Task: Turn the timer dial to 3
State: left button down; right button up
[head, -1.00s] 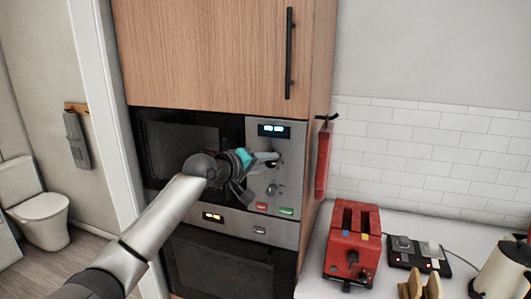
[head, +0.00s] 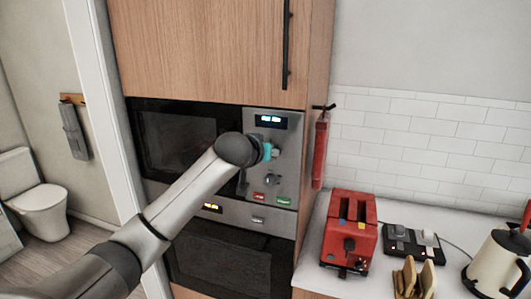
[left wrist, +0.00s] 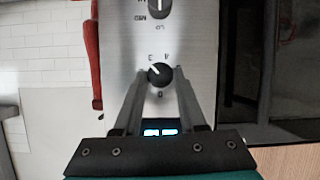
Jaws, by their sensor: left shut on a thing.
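The timer dial (left wrist: 159,74) is a round black knob with a white pointer line on the microwave's steel control panel (left wrist: 184,40). The wrist picture is upside down, with the display below the dial. The pointer slants up and left, toward the side of the printed 3; its exact setting is hard to tell. My left gripper (left wrist: 159,80) has a finger on each side of the dial and is shut on it. In the head view my left wrist hides the dial, and only a teal part of the gripper (head: 268,152) shows. My right gripper is in neither view.
A second dial (head: 270,180) sits below on the panel, with red (head: 258,196) and green (head: 283,201) buttons. A lit display (head: 269,121) is above. A red extinguisher (head: 320,152) hangs beside the cabinet. A red toaster (head: 351,228) stands on the counter at right.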

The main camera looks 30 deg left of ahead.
pick_arm(q)
jog(key=shift+d+m+y, duration=0.1)
jog(key=shift+m+y, duration=0.4)
jog(key=shift+m, duration=0.3)
jog(key=shift+c, duration=2.4)
grip_release()
jog(key=b+v, duration=0.2)
jog(key=v, duration=1.3)
jog(key=shift+d+r+b, duration=0.15)
jog(key=shift+d+b, duration=0.05)
jog(key=shift+b, duration=0.1)
